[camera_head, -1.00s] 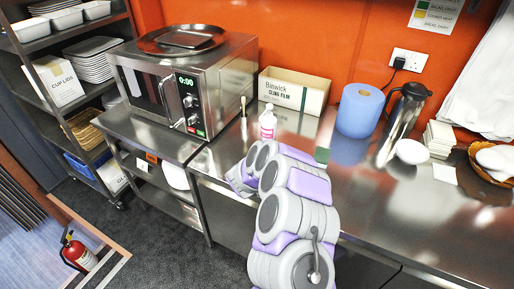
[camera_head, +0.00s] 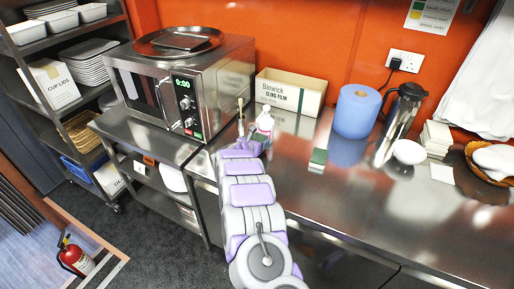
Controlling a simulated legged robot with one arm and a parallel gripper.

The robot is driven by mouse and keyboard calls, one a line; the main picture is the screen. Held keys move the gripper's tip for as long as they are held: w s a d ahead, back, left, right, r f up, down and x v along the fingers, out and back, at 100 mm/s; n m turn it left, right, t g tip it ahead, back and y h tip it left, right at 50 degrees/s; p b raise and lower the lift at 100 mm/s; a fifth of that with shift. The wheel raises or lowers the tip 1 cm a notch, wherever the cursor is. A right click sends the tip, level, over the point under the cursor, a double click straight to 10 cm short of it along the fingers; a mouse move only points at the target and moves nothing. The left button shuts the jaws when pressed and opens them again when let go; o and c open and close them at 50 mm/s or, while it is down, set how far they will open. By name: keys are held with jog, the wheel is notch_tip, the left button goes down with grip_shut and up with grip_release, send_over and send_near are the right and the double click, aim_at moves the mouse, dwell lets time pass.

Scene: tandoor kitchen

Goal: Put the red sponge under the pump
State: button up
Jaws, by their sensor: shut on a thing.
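A dark green sponge (camera_head: 319,156) with a pale underside lies on the counter to the right of the bottle. The gap between gripper and bottle cannot be judged.
A microwave (camera_head: 178,85) stands to the left and a cling film box (camera_head: 290,92) behind the bottle. A blue paper roll (camera_head: 356,110), a jug (camera_head: 401,110) and a white bowl (camera_head: 409,152) are further right. The front middle counter is clear.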

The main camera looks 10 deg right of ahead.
jog(key=shift+w, duration=0.2)
notch_tip(320, 180, down, 4)
jog(key=shift+r+b, duration=0.1)
jog(key=shift+b, duration=0.45)
jog(key=o, duration=1)
jog(key=shift+r, duration=0.1)
jog(key=shift+s+a+r, duration=0.25)
jog(key=shift+s+a, duration=0.1)
jog(key=shift+s, duration=0.1)
jog(key=p+v, duration=0.1)
jog(key=v, duration=1)
